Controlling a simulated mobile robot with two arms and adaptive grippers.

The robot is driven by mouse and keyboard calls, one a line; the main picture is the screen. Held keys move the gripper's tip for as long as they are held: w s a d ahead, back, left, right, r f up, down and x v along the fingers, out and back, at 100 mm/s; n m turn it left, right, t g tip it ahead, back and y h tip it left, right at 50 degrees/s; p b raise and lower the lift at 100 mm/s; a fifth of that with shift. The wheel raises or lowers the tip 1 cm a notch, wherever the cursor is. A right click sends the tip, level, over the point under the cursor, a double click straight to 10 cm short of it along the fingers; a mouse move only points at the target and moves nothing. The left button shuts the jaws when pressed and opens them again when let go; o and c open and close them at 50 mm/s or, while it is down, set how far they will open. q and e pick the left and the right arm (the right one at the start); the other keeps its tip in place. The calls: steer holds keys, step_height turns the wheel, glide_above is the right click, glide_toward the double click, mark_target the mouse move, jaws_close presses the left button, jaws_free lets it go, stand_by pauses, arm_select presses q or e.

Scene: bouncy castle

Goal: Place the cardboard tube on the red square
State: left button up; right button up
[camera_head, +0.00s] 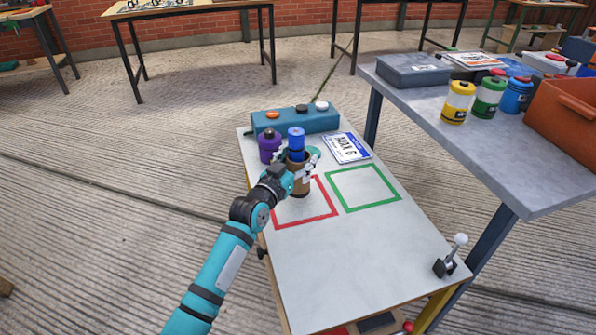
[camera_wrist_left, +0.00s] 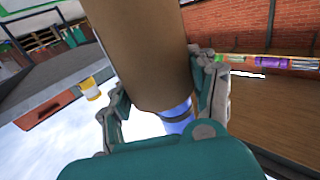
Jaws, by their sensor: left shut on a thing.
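The brown cardboard tube (camera_head: 301,184) is held between the fingers of my left gripper (camera_head: 303,172), which is shut on it. In the left wrist view the tube (camera_wrist_left: 145,55) fills the space between the fingers. In the head view it looks upright over the back part of the red square outline (camera_head: 305,221). I cannot tell whether its bottom touches the table. A blue cylinder (camera_head: 296,139) shows above the tube, and whether it is inside or behind is unclear. My right gripper is out of view.
A purple bottle (camera_head: 268,147) and a blue box with knobs (camera_head: 283,124) stand at the back. A number plate (camera_head: 347,147) lies beside an empty green square outline (camera_head: 363,188). A lever (camera_head: 451,258) is at the front right; the table's front is clear.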

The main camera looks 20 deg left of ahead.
arm_select(q)
steer(key=shift+f+b, duration=0.55)
steer(key=shift+f, duration=1)
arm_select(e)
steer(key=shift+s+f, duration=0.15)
arm_select(q)
steer(key=shift+f, duration=0.1)
steer(key=o, duration=1.2)
steer(key=shift+f, duration=0.25)
steer(key=o, duration=0.5)
steer(key=shift+s, duration=0.1)
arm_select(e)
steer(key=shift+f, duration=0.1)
arm_select(q)
steer(key=shift+r, duration=0.1)
steer(key=shift+r, duration=0.2)
steer(key=shift+s+a+p, duration=0.4)
steer(key=shift+s, duration=1.55)
steer(key=shift+s+a+p, duration=0.35)
steer(key=shift+s+p, duration=0.05)
steer(key=shift+s, duration=1.6)
steer(key=shift+s+a+p, duration=0.4)
steer(key=shift+s, duration=1.55)
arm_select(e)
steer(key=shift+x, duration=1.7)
